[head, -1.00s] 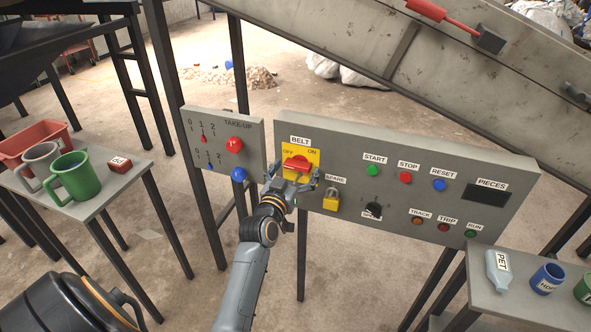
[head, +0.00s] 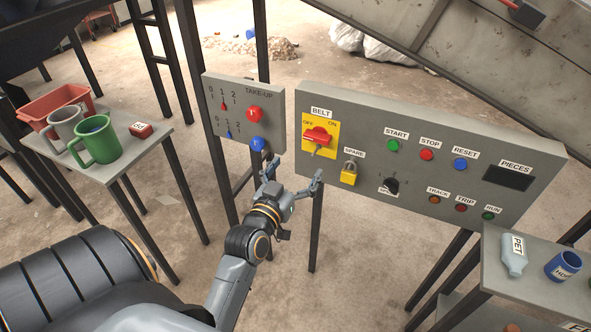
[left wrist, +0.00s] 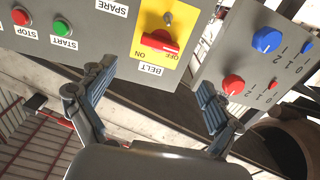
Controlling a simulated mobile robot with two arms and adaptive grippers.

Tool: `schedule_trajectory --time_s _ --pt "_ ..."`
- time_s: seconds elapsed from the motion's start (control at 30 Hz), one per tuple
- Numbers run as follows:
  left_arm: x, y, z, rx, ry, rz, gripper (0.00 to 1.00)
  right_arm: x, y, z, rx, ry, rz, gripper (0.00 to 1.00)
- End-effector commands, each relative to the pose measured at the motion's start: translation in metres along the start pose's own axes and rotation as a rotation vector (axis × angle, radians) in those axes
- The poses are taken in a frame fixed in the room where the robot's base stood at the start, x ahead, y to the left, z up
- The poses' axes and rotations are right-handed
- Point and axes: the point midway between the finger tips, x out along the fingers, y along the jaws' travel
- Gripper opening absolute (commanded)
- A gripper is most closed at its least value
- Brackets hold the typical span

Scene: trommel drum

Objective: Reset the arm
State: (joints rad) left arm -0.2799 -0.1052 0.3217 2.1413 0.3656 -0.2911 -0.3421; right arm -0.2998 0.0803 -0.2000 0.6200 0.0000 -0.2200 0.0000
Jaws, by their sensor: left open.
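My left gripper (head: 293,174) is open and empty, just below the belt switch panel. Its two fingers also show spread apart in the left wrist view (left wrist: 152,92). The red belt switch handle (head: 317,135) on its yellow plate is above the gripper and apart from it. In the left wrist view the handle (left wrist: 160,43) shows upside down between and beyond the fingers. I cannot tell for certain whether it points to OFF or ON. My right gripper is not in view.
A table with mugs (head: 97,141) stands left; a shelf with a bottle (head: 513,255) stands right. A conveyor (head: 470,50) runs above.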

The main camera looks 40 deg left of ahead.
Motion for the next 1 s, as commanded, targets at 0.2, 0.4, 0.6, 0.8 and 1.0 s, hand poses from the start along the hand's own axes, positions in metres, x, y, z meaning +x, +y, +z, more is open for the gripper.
schedule_trajectory --time_s 0.2,0.4,0.6,0.8,1.0 --pt "-0.004 0.0 0.0 0.0 0.0 0.0 0.91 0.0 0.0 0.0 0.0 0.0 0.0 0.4" --pt "-0.004 0.0 0.0 0.0 0.0 0.0 0.91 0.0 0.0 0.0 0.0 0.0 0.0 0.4" --pt "-0.004 0.0 0.0 0.0 -0.001 0.0 0.91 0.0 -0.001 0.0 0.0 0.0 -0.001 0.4" --pt "0.002 0.013 0.051 -0.003 -0.095 0.027 0.91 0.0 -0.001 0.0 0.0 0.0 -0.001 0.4" --pt "-0.011 0.048 0.188 0.002 -0.355 0.1 0.91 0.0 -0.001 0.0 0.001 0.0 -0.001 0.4"
